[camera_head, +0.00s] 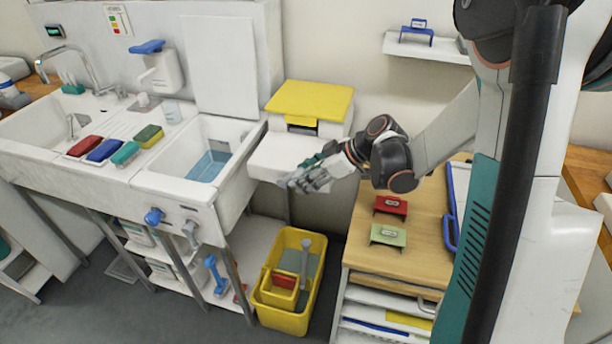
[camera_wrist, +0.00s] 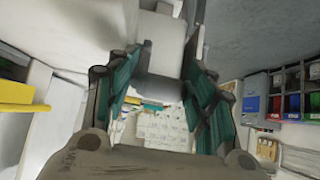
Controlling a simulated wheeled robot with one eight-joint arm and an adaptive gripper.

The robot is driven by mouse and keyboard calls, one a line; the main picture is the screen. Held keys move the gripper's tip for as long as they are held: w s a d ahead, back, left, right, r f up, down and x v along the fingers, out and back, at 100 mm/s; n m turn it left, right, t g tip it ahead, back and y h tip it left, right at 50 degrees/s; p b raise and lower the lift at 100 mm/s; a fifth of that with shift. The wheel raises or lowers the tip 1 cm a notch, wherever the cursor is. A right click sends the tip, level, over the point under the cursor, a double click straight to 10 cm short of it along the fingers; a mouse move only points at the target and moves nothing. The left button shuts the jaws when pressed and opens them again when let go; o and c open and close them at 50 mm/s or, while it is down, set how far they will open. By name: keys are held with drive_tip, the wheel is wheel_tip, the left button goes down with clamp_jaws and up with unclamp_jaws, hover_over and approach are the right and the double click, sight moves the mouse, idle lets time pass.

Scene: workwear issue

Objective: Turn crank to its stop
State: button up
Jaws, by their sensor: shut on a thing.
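My gripper (camera_head: 308,176) is at the right front of a white unit with a yellow lid (camera_head: 308,100). In the wrist view, my gripper (camera_wrist: 165,90) has its teal-padded fingers on either side of a grey grip (camera_wrist: 160,87), which looks like the crank's handle. They are shut on it. A pale arm or post (camera_wrist: 162,45) runs up behind the grip. In the head view my fingers hide most of the crank, so its angle and its stop cannot be made out.
A sink bench (camera_head: 110,180) with a blue knob (camera_head: 154,216) stands left. A yellow bucket (camera_head: 283,320) is on the floor below. A wooden-topped cabinet (camera_head: 370,245) with red and green holders stands right of my gripper. A wall shelf (camera_head: 440,50) is above.

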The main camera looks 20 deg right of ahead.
drive_tip(key=shift+s+a+f, duration=0.1)
drive_tip(key=shift+s+a, duration=0.1)
drive_tip(key=shift+s, duration=0.1)
drive_tip(key=o, duration=1.3)
drive_tip(key=shift+c, duration=0.2)
drive_tip(key=shift+o, duration=0.5)
drive_tip(key=shift+a, duration=0.15)
drive_tip(key=shift+w, duration=0.1)
